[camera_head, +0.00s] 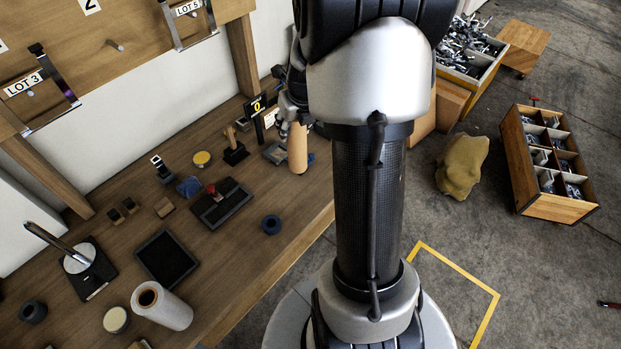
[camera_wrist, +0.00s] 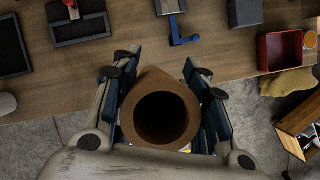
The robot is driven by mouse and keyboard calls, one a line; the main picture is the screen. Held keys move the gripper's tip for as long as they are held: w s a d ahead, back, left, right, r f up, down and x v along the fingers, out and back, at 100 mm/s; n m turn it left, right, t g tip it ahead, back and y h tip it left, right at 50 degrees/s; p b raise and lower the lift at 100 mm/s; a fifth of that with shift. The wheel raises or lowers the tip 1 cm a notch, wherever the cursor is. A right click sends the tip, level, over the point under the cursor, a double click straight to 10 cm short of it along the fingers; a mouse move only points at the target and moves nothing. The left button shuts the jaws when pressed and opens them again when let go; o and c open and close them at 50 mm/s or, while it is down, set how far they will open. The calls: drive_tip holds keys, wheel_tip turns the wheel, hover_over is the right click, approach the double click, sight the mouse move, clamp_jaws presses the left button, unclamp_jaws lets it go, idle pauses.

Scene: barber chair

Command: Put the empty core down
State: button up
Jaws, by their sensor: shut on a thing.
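The empty core is a plain brown cardboard tube (camera_head: 297,150), seen upright near the back part of the workbench's front edge in the head view. In the wrist view I look into its dark hollow end, with its brown rim (camera_wrist: 165,79) between my jaws. My gripper (camera_wrist: 161,74) is shut on the core, with a dark pad on each side of it. In the head view my gripper (camera_head: 290,108) is partly hidden behind my arm. I cannot tell whether the core's lower end touches the workbench (camera_head: 240,255).
A white roll (camera_head: 174,310) lies at the workbench's near end, by a black tray (camera_head: 166,258) and a spindle stand (camera_head: 90,268). A red bin (camera_wrist: 270,65) and a blue-based tool (camera_wrist: 184,40) show in the wrist view. Bare wood lies along the front edge.

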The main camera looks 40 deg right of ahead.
wheel_tip(320, 180, down, 18)
drive_tip(key=b, duration=1)
drive_tip(key=shift+a, duration=0.15)
drive_tip(key=shift+f, duration=0.25)
drive_tip(key=o, duration=1.1)
drive_tip(key=shift+o, duration=0.2)
drive_tip(key=shift+r, duration=0.15)
